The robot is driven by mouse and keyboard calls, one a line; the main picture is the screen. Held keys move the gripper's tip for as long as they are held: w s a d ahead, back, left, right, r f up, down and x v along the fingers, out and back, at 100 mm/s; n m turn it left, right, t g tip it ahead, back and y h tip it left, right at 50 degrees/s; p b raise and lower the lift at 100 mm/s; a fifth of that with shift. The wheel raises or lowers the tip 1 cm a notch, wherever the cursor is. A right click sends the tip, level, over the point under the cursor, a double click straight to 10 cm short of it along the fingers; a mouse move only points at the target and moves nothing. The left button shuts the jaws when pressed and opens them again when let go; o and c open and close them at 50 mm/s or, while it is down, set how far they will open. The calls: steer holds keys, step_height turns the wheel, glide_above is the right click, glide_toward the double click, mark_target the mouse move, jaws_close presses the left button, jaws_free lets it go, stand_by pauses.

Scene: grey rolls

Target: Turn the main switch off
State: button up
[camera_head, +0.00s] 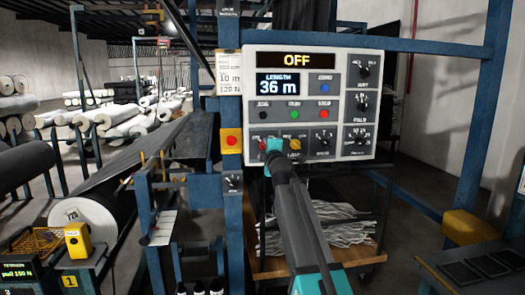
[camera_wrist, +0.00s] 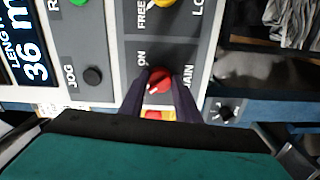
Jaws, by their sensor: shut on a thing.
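The main switch is a red knob (camera_wrist: 160,80) on the grey control panel (camera_head: 335,104), between the words ON and MAIN in the wrist view. My gripper (camera_wrist: 158,84) is shut on this knob, with one dark finger on each side. The knob's white mark points to the lower left in the wrist view, away from the ON label. Any label on that side is hidden by a finger. In the head view, my gripper (camera_head: 271,147) reaches the panel's lower left corner and covers most of the knob. The panel's top display (camera_head: 296,60) reads OFF.
A yellow knob (camera_head: 294,144) sits just right of the main switch. A red button on a yellow box (camera_head: 231,141) is on the blue post to the left. Black, green and red buttons are above. Rolls fill the left side.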

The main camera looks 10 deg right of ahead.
steer(key=shift+n, duration=0.5)
steer(key=o, duration=1.1)
steer(key=shift+s, duration=0.1)
steer(key=shift+s+b, duration=0.35)
steer(key=shift+s, duration=6.45)
